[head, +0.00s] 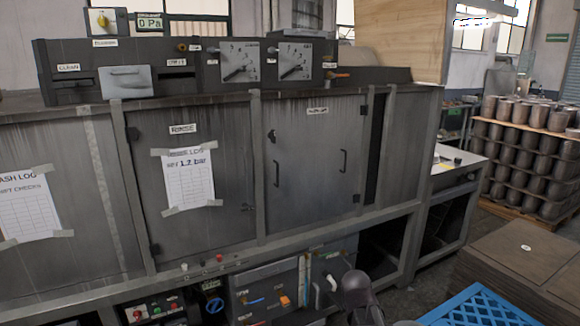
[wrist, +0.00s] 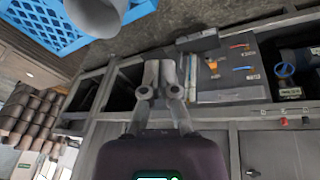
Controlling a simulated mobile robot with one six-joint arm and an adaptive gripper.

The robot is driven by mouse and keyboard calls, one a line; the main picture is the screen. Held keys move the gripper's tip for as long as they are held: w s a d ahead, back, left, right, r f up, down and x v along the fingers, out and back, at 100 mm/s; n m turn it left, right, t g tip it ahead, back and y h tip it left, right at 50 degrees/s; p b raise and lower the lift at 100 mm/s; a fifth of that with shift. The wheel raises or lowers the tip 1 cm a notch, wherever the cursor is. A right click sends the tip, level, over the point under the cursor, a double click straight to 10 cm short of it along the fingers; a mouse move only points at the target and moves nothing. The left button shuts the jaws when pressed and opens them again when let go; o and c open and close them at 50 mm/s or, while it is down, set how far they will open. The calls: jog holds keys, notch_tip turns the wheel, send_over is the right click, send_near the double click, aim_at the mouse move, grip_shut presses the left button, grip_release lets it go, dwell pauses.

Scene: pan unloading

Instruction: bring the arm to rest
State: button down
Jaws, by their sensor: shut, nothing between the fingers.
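My gripper (wrist: 160,78) is in the wrist view, its two grey fingers brought together at the tips with nothing between them. It is in front of the lower open bays of a large grey machine, touching nothing that I can see. In the head view, a dark rounded part of my arm shows at the bottom centre; the fingers cannot be made out there.
The grey machine (head: 318,150) fills the left and centre, its doors shut. A blue crate (head: 470,310) is at the bottom right, also in the wrist view (wrist: 40,28). Brown boxes (head: 520,255) stand beside it. Stacked brown pots (head: 527,155) are at the far right.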

jog(key=s+a+g+y, duration=0.1)
jog(key=s+a+g, duration=0.1)
jog(key=s, duration=0.7)
jog(key=shift+s+f+g+y, duration=0.3)
jog(key=shift+s+y, duration=0.1)
jog(key=shift+a, duration=0.1)
dwell(1.3)
